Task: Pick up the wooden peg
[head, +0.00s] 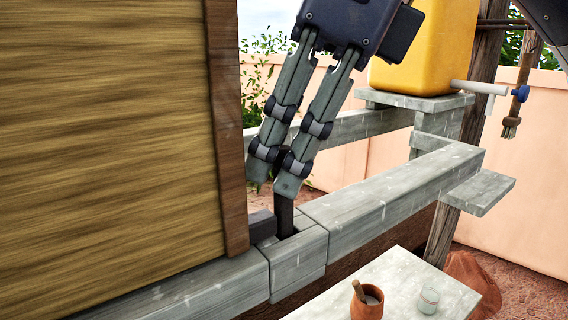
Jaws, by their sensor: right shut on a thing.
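My right gripper (272,188) reaches down from the top middle. Its fingers are shut on the dark wooden peg (285,217), which stands upright at the joint of the grey timber beam (370,190). The fingers cover the peg's upper part. Its lower end goes down behind the front face of the beam's joint block (298,262), so I cannot tell whether it is still seated there. A dark block (262,226) sits just left of the peg.
A large wooden panel (110,140) fills the left, close beside the gripper. A yellow container (425,45) with a tap stands on a ledge at the back right. A grey board (400,280) in front holds a clay pot (366,303) and a small glass jar (428,300).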

